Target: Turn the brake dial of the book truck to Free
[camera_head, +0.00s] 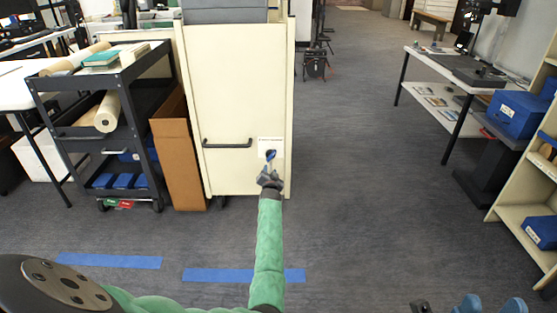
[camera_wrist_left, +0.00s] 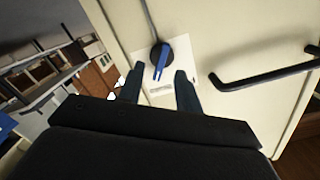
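The book truck (camera_head: 235,95) is a tall cream cabinet with a black handle. Its brake dial (camera_head: 270,154) sits on a white plate at the lower right of the end panel. In the left wrist view the dial (camera_wrist_left: 160,55) has a round dark hub and a blue pointer aimed down the picture, between my fingers. The plate's lettering is too small to read. My left gripper (camera_head: 269,176) is open just in front of the dial, its fingers (camera_wrist_left: 157,86) on either side of the pointer's line, apparently not touching. My right gripper (camera_head: 492,304) shows only blue fingertips, apart, at the bottom edge.
A dark cart (camera_head: 105,125) with rolls and a brown cardboard panel (camera_head: 178,150) stand left of the truck. A desk (camera_head: 455,68) and a shelf with blue boxes (camera_head: 518,113) stand at right. Blue tape (camera_head: 225,275) marks the floor. The carpet right of the truck is clear.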

